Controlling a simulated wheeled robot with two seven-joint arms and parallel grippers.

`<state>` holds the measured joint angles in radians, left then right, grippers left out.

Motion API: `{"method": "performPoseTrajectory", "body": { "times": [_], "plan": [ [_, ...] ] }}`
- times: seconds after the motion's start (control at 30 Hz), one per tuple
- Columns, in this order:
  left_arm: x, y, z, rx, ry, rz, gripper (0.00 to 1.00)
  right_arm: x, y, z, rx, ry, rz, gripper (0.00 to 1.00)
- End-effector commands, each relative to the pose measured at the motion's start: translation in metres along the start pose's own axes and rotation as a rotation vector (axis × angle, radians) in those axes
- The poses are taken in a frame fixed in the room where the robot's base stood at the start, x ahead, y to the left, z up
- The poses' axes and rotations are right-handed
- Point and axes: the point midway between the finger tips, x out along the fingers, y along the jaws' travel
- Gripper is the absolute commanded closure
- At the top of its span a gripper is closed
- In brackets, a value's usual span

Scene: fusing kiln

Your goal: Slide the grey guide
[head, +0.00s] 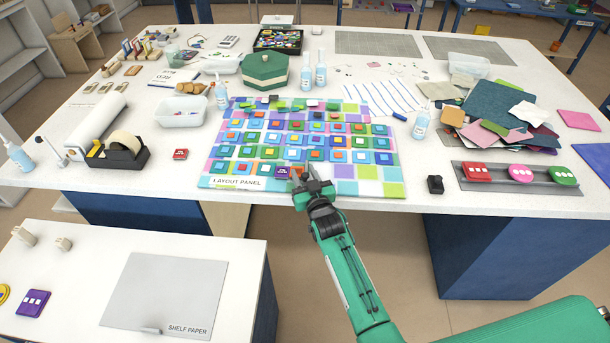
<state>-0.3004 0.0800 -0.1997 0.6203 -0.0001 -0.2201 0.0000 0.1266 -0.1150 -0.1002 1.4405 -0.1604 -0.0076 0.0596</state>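A long grey rail-like tray (540,187) lies at the right of the white table; it is the grey piece that best fits the guide, though I see no label on it. It carries a red block (476,173), a pink round piece (521,173) and a green piece (563,175) in a row. My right gripper (313,177) is over the front edge of the layout panel, well left of the tray. Its fingers are small and partly merge with the tiles behind, so I cannot tell whether they are open. My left gripper is out of view.
The layout panel (230,183) holds several rows of coloured tiles. A small black block (435,184) stands left of the tray, a bottle (420,124) and a pile of coloured sheets (500,105) behind it. A shelf paper sheet (170,285) lies on the lower-left table.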

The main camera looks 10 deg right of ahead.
Motion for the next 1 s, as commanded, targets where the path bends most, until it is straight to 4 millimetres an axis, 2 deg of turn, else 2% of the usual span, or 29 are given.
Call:
{"method": "performPoseTrajectory", "body": {
  "times": [0.23,0.37,0.8,1.0],
  "plan": [
    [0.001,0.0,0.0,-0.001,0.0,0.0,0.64,-0.002,0.0,0.001,0.0,-0.001,0.0,0.61],
    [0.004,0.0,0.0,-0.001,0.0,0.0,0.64,-0.012,0.0,0.002,0.0,0.0,0.0,0.61],
    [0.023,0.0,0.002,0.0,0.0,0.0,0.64,-0.091,0.0,0.003,0.0,-0.001,0.0,0.61],
    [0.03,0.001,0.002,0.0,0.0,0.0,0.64,-0.121,-0.001,0.003,0.001,-0.002,0.0,0.61]
  ]
}}
